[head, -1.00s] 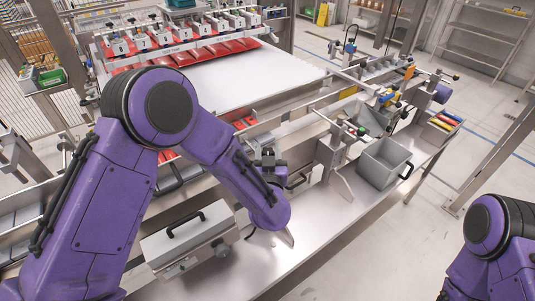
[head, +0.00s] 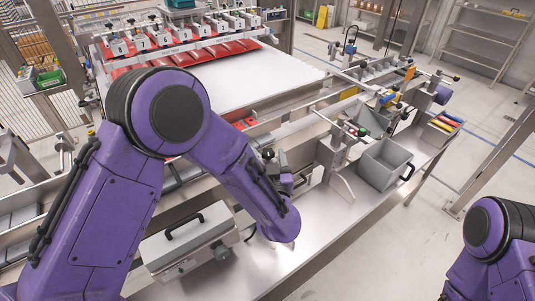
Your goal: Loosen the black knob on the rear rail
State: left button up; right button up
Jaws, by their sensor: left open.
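A small black knob (head: 268,154) shows on the rail just beyond my left forearm. It is small in the picture and its lower part is hard to make out. My left gripper (head: 284,166) shows as dark parts just right of the knob, partly hidden behind my purple wrist. It is open and holds nothing that I can see. I cannot tell whether its fingers touch the knob or stand around it. My right arm enters at the lower right, with its gripper out of view.
A grey box with a black handle (head: 185,238) sits below my left arm. A grey bin (head: 384,163) and a tray of coloured items (head: 443,124) stand to the right. Red packs (head: 195,52) lie under the suction heads. The steel bench (head: 325,215) right of my wrist is clear.

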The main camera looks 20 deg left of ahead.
pick_arm(q)
jog(key=b+v, duration=0.1)
jog(key=v, duration=0.7)
jog(key=shift+b, duration=0.3)
jog(key=shift+d, duration=0.1)
